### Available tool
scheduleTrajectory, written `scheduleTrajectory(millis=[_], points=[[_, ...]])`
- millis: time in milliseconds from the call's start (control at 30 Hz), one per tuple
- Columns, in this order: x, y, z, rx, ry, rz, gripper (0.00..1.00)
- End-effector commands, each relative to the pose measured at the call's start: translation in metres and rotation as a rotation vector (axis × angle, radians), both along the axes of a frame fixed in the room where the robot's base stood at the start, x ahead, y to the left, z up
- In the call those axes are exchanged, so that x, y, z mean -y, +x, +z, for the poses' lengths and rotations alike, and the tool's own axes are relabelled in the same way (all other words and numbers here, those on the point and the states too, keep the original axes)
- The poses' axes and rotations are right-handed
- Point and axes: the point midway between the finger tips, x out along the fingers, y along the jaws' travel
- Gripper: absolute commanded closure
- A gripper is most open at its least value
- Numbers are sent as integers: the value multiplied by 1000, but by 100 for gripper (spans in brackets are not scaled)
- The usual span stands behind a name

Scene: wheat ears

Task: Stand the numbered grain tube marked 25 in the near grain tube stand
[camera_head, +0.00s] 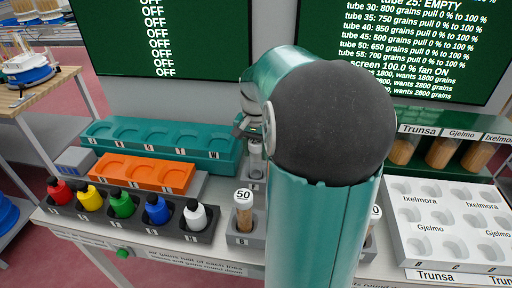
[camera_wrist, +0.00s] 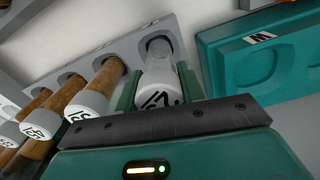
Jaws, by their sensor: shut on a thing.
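My gripper (camera_wrist: 155,92) is shut on a grain tube (camera_wrist: 158,78) with a white cap. The number on the cap is turned and looks like 25. The tube looks clear and empty, and its lower end is at a hole of a grey rack (camera_wrist: 122,45); I cannot tell if it is seated or slightly raised. In the head view the held tube (camera_head: 255,160) is behind the near stand, and my arm covers much of it. The near grain tube stand (camera_head: 240,240), marked B, holds a tube marked 50 (camera_head: 243,208); my arm hides its middle.
Several grain-filled tubes (camera_wrist: 95,95) stand beside the held one in the grey rack. A teal tray (camera_head: 160,140), an orange tray (camera_head: 145,172) and coloured bottles (camera_head: 122,205) are at left. A white tray (camera_head: 445,220) is at right. Screens (camera_head: 165,35) stand behind.

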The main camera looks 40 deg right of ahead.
Motion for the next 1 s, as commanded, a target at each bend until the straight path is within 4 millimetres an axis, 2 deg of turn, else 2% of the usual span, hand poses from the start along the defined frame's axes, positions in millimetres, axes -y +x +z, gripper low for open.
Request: scheduleTrajectory(millis=[367, 400, 500, 833, 1000], points=[[0, 0, -10, -1, 0, 0, 100], [0, 0, -10, 0, 0, 0, 58], [0, 0, -10, 0, 0, 0, 38], [0, 0, -9, 0, 0, 0, 36], [0, 1, 8, 1, -3, 1, 36]])
